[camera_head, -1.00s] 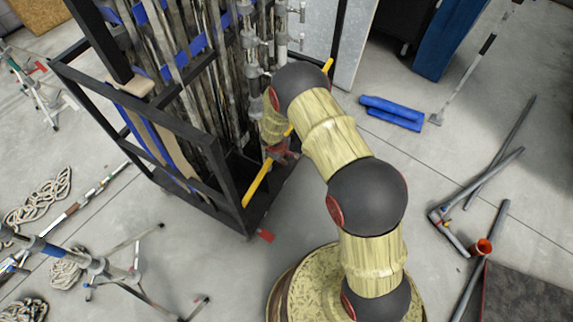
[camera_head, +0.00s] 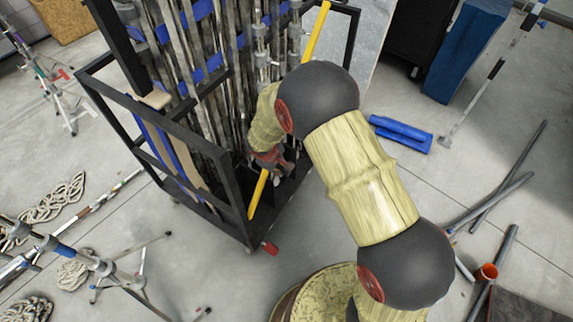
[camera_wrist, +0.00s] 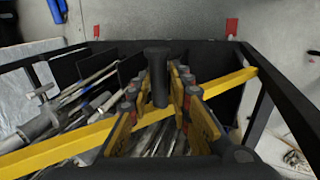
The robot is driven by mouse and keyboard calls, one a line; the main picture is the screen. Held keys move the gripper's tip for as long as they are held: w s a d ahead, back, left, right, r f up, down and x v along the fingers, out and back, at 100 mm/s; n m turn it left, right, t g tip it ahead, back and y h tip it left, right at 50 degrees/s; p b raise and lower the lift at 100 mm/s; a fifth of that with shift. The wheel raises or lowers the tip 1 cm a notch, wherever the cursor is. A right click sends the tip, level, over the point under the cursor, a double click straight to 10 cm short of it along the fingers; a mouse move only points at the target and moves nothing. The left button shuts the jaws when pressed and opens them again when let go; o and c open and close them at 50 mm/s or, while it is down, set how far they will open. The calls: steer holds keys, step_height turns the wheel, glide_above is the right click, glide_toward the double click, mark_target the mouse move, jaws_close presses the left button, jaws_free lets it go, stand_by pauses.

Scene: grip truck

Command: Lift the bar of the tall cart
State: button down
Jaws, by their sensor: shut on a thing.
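The tall cart (camera_head: 236,190) is a black metal frame packed with upright metal poles. Its yellow bar (camera_head: 257,195) slants steeply in the head view, with its near end low at the cart's front corner and its far end up by the top right rail. My gripper (camera_head: 268,160) is at the cart's open side and shut on the bar, partly hidden by my arm. In the wrist view the bar (camera_wrist: 60,148) crosses from lower left to upper right, passing between the fingers of my gripper (camera_wrist: 160,108).
Blue padded pieces (camera_head: 402,133) lie on the floor to the right. Tripod stands (camera_head: 105,268) and coiled rope (camera_head: 60,197) are at the left. Floor between is clear.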

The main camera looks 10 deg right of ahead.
steer(key=s+a, duration=0.4)
steer(key=s, duration=0.1)
steer(key=shift+a+r, duration=0.15)
steer(key=shift+w+r, duration=0.1)
steer(key=c, duration=2)
jaws_free()
steer(key=shift+d+r, duration=0.1)
steer(key=shift+d, duration=0.15)
steer(key=shift+c, duration=0.2)
steer(key=o, duration=0.4)
steer(key=shift+w+a+r, duration=0.1)
steer(key=shift+w+r, duration=0.05)
steer(key=shift+w, duration=0.1)
steer(key=v, duration=1.2)
steer(key=shift+w+r, duration=0.1)
steer(key=shift+w, duration=0.1)
steer(key=shift+c, duration=0.2)
